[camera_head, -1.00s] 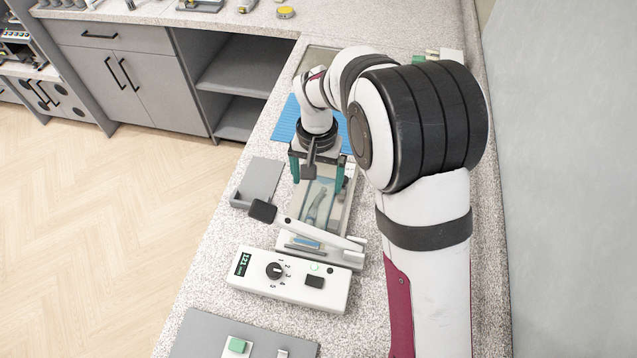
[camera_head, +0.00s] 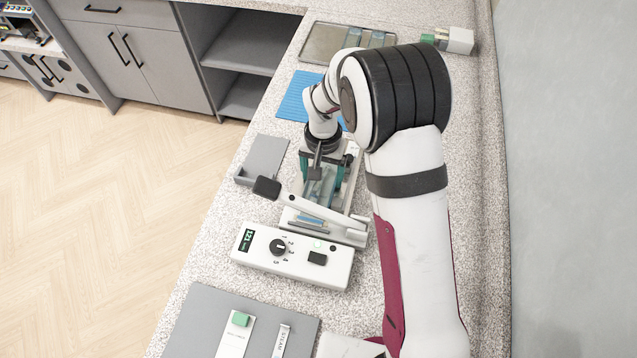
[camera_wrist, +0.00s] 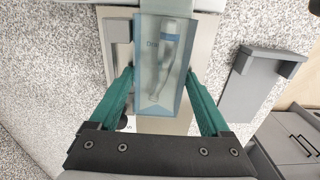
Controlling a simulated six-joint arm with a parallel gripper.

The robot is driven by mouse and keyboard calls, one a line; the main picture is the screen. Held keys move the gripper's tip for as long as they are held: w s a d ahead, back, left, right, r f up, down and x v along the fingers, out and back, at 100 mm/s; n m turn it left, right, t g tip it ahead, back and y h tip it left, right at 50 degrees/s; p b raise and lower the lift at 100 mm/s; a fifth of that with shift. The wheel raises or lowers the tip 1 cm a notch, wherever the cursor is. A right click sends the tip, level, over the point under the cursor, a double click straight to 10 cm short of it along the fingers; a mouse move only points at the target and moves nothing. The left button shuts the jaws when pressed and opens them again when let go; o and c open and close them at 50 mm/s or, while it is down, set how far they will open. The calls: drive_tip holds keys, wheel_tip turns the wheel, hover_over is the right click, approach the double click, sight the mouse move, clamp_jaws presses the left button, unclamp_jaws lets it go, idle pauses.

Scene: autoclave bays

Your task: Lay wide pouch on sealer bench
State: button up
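The wide pouch (camera_wrist: 165,65) is a clear bluish packet with a blue band and a pale instrument inside. In the wrist view it lies lengthwise between the two green fingers of my gripper (camera_wrist: 160,72), whose tips are at its side edges. In the head view my gripper (camera_head: 326,180) points down over the sealer bench (camera_head: 352,192), and part of the pouch (camera_head: 324,188) shows between the fingers. The pouch is over the bench; whether it touches it is unclear. The white sealer (camera_head: 292,257) with dial and raised arm stands in front.
A grey bracket-like holder (camera_head: 263,158) stands left of the bench. A blue mat (camera_head: 296,97) and a metal tray (camera_head: 325,43) lie behind. A grey board (camera_head: 200,335) with a green-blocked strip lies at the front. The wall closes off the right side.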

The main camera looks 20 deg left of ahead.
drive_tip(key=c, duration=0.5)
drive_tip(key=shift+w+a, duration=0.35)
drive_tip(key=shift+w, duration=0.4)
drive_tip(key=shift+w+a, duration=0.35)
drive_tip(key=shift+w, duration=0.4)
drive_tip(key=shift+c, duration=0.2)
drive_tip(key=o, duration=1.4)
drive_tip(key=shift+r, duration=2.5)
